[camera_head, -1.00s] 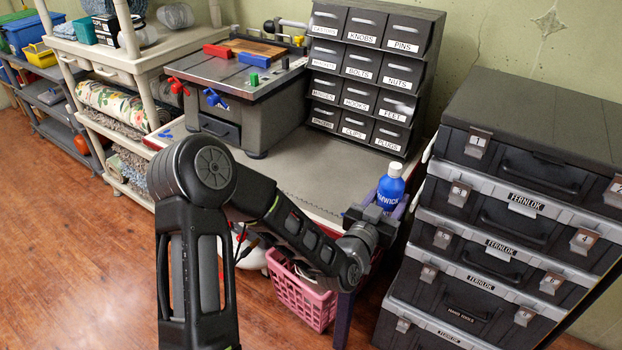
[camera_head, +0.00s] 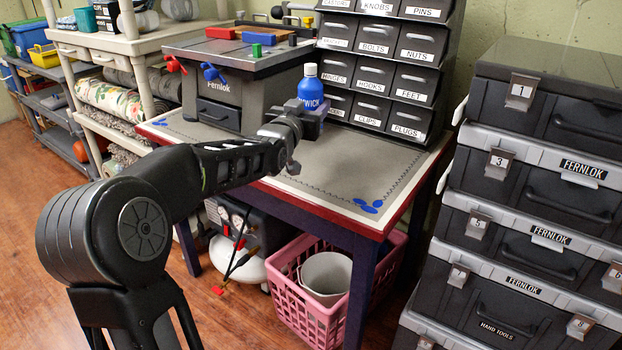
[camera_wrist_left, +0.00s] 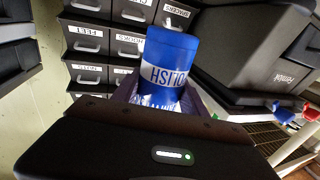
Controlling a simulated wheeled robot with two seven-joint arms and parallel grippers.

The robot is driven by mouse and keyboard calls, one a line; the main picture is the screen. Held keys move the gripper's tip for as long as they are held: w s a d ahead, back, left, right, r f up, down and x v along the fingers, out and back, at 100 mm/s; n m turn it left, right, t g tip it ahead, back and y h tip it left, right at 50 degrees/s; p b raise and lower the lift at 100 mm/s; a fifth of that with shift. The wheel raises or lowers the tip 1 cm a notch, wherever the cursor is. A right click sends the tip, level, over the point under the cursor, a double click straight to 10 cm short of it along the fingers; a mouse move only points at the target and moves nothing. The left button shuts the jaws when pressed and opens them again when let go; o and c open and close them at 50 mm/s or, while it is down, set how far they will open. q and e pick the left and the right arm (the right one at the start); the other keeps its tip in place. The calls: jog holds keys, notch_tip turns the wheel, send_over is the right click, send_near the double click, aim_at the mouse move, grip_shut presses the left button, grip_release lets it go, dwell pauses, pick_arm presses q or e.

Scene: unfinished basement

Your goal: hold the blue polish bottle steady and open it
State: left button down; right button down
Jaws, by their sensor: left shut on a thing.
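The blue polish bottle (camera_head: 311,86) has a white cap and stands upright in the head view, above the workbench (camera_head: 330,172). My left gripper (camera_head: 309,113) is shut on its lower part, and the fingers hide some of the bottle. In the left wrist view the bottle (camera_wrist_left: 168,68) sits between the fingers, with its blue base end toward the camera and part of its label showing. The cap is hidden there. My right gripper is in neither view.
A drawer rack (camera_head: 374,85) stands behind the bottle, and a grey bench tool (camera_head: 228,88) is at its left. Stacked black toolboxes (camera_head: 540,205) stand at the right. A pink basket (camera_head: 289,292) is under the bench. The bench's front right top is clear.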

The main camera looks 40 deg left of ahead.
pick_arm(q)
jog(key=shift+d+f+b, duration=0.1)
jog(key=shift+f+b, duration=0.5)
jog(key=shift+f, duration=1.8)
jog(key=shift+f+b, duration=0.6)
jog(key=shift+f, duration=1.95)
jog(key=shift+f, duration=0.2)
jog(key=c, duration=0.6)
grip_release()
jog(key=shift+r, duration=0.15)
